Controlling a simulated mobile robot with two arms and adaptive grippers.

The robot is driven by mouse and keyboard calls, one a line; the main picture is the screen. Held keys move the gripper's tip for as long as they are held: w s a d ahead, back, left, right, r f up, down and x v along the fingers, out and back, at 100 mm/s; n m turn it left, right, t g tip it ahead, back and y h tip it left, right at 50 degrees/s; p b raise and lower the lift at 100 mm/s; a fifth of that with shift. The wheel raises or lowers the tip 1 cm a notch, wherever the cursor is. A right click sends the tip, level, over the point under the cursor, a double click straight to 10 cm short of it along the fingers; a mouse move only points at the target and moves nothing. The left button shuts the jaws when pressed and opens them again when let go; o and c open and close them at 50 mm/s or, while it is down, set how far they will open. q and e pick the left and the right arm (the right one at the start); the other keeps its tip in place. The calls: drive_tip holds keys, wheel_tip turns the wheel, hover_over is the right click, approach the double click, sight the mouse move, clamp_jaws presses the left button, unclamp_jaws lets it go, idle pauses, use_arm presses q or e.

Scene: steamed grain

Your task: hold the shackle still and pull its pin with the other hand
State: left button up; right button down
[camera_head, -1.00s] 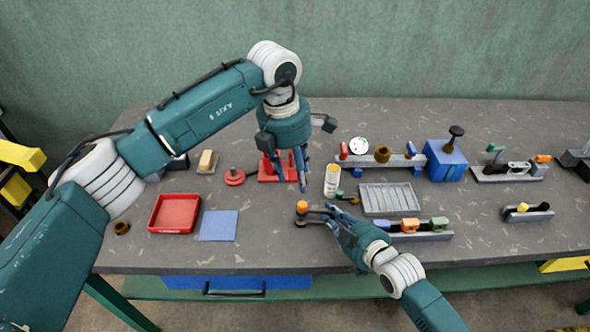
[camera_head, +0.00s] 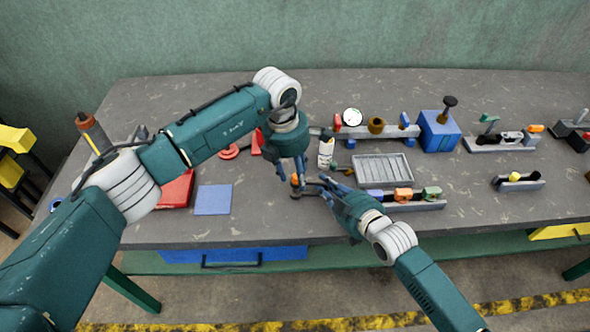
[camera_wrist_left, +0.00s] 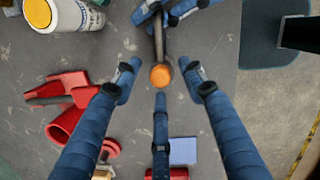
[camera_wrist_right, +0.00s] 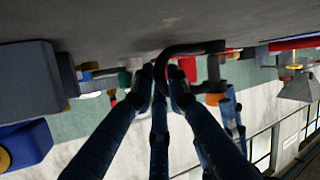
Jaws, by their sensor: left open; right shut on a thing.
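The dark shackle (camera_head: 312,184) is held above the front-middle of the bench. Its orange pin head (camera_head: 295,180) is at its left end. My right gripper (camera_head: 329,190) is shut on the shackle's bow, which also shows as a dark curve in the right wrist view (camera_wrist_right: 190,48). My left gripper (camera_head: 291,170) is open above the pin head. In the left wrist view the orange head (camera_wrist_left: 161,76) sits between the spread fingers (camera_wrist_left: 161,86), with visible gaps to the side fingers. The pin's shank is mostly hidden.
A grey ribbed tray (camera_head: 382,168) and a rack with coloured blocks (camera_head: 415,205) lie to the right. A blue mat (camera_head: 213,199) and red tray (camera_head: 176,193) lie left. Red stand parts (camera_wrist_left: 65,120) are near my left fingers.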

sight(295, 176)
use_arm(q)
clamp_jaws()
drive_tip(key=shift+a+r, duration=0.1)
drive_tip(key=shift+r, duration=3.15)
use_arm(e)
drive_tip(key=c, duration=1.6)
unclamp_jaws()
drive_tip(key=shift+c, duration=0.2)
drive_tip(key=shift+s, duration=0.1)
drive_tip(key=shift+s+d+r, duration=0.15)
drive_tip(key=shift+s+d, duration=0.05)
drive_tip(key=shift+s, duration=0.05)
drive_tip(key=v, duration=1.1)
drive_tip(key=shift+r, duration=0.1)
